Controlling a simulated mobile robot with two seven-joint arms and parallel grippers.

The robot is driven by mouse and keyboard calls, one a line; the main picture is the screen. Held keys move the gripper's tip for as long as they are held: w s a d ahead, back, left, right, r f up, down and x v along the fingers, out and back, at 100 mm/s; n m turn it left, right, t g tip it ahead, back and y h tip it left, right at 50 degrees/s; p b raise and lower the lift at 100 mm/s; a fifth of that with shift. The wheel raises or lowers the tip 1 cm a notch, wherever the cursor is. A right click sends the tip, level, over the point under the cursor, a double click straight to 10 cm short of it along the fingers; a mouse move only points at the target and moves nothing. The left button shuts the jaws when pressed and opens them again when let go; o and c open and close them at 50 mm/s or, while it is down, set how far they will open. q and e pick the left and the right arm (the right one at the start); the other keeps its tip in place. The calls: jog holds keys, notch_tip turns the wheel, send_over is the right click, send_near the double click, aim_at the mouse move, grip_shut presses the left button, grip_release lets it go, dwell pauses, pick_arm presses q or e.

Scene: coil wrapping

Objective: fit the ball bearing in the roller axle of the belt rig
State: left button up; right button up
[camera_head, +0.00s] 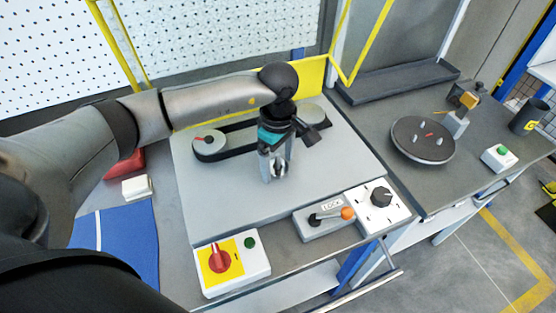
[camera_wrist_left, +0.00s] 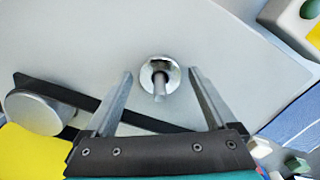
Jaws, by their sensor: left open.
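The belt rig (camera_head: 225,205) is a light grey plate with a black belt running between two round grey rollers, the left one (camera_head: 208,140) and the right one (camera_head: 314,113). My left gripper (camera_head: 277,177) is open and points down over the plate in front of the belt. In the left wrist view, a shiny round metal piece (camera_wrist_left: 150,72) lies between and beyond the spread fingers (camera_wrist_left: 161,75), touching neither. A short metal pin (camera_wrist_left: 160,88) stands out from its middle. I cannot tell whether the round piece is the ball bearing or part of the axle.
Along the front stand a red rotary switch box (camera_head: 230,262), a lock lever with an orange knob (camera_head: 325,217) and a dial box (camera_head: 379,205). A dark turntable (camera_head: 422,139) is on the right bench. A blue mat (camera_head: 118,238) lies at left.

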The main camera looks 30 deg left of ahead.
pick_arm(q)
jog(key=shift+r, duration=0.1)
notch_tip(320, 180, up, 12)
jog(key=shift+f, duration=0.1)
dwell(0.4)
dwell(0.5)
